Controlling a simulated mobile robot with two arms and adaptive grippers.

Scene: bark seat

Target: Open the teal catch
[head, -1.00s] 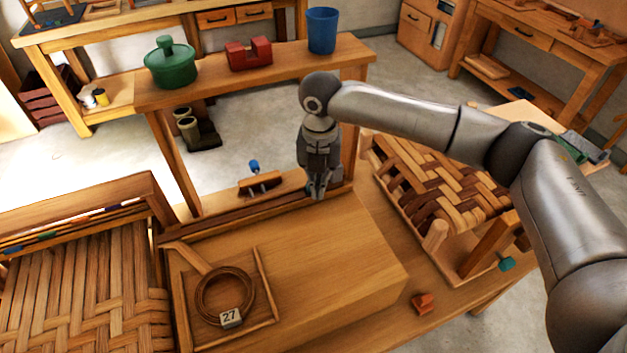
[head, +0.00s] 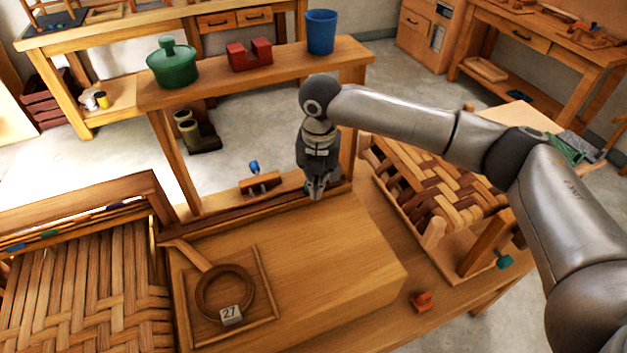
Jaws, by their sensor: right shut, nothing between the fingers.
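A small teal catch (head: 504,262) shows at the lower right, at the near right corner of the wooden frame that holds a woven bark seat (head: 440,185). Its finer shape is too small to tell. My right gripper (head: 316,193) points down, shut and empty, over the back edge of the wooden block on the bench. It is well to the left of the teal catch and apart from it. Whether its tips touch the wood I cannot tell. My left gripper is not in view.
A blue-knobbed wooden clamp (head: 260,183) stands left of my gripper. A tray (head: 262,262) holds a bark coil (head: 224,290) tagged 27. An orange-red block (head: 422,301) lies on the front bench. A raised shelf (head: 220,78) bears a green pot, a red block and a blue cup.

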